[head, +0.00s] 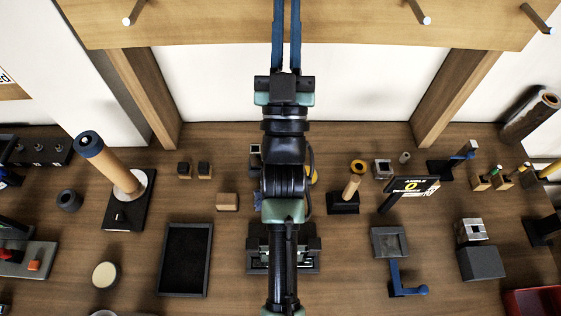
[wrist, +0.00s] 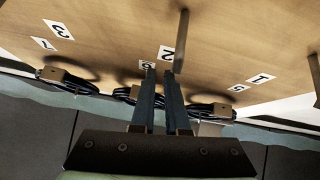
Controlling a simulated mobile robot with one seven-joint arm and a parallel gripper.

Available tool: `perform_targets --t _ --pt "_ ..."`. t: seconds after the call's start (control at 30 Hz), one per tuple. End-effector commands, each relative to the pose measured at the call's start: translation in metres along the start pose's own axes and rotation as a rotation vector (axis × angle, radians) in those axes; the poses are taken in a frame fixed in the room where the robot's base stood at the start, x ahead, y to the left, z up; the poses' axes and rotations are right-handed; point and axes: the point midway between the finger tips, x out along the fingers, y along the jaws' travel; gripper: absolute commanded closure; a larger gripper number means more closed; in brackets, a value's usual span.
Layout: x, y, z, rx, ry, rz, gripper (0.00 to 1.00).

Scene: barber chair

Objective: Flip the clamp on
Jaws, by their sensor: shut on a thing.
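My gripper (head: 287,35) reaches up toward the wooden board in the head view, its tips cut off by the top edge. In the wrist view its two blue fingers (wrist: 158,75) are close together near a peg (wrist: 182,40) on the board. What lies between them I cannot make out. No part is clearly marked as the clamp. A blue L-shaped lever (head: 402,280) is at the lower right, and a black base with a blue arm (head: 455,160) is at the right. A dark fixture (head: 312,258) is partly hidden behind my arm.
The wooden board (head: 200,25) has several pegs and, in the wrist view, number labels (wrist: 262,78). Black coils (wrist: 85,86) show beyond its edge. The table holds a leaning cylinder (head: 108,165), a dark tray (head: 185,260) and a sign (head: 412,186). Bare tabletop shows between them.

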Motion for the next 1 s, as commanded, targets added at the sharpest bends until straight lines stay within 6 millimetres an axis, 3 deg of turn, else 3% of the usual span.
perform_targets --t 0.03,0.27,0.77,1.0 --pt "-0.358 -0.035 0.261 0.016 -1.896 -0.32 1.0" --pt "-0.38 -0.031 0.25 0.017 -1.893 -0.323 1.0" --pt "-0.379 -0.032 0.244 0.015 -1.875 -0.327 1.0" --pt "-0.401 -0.029 0.224 0.016 -1.877 -0.328 1.0"
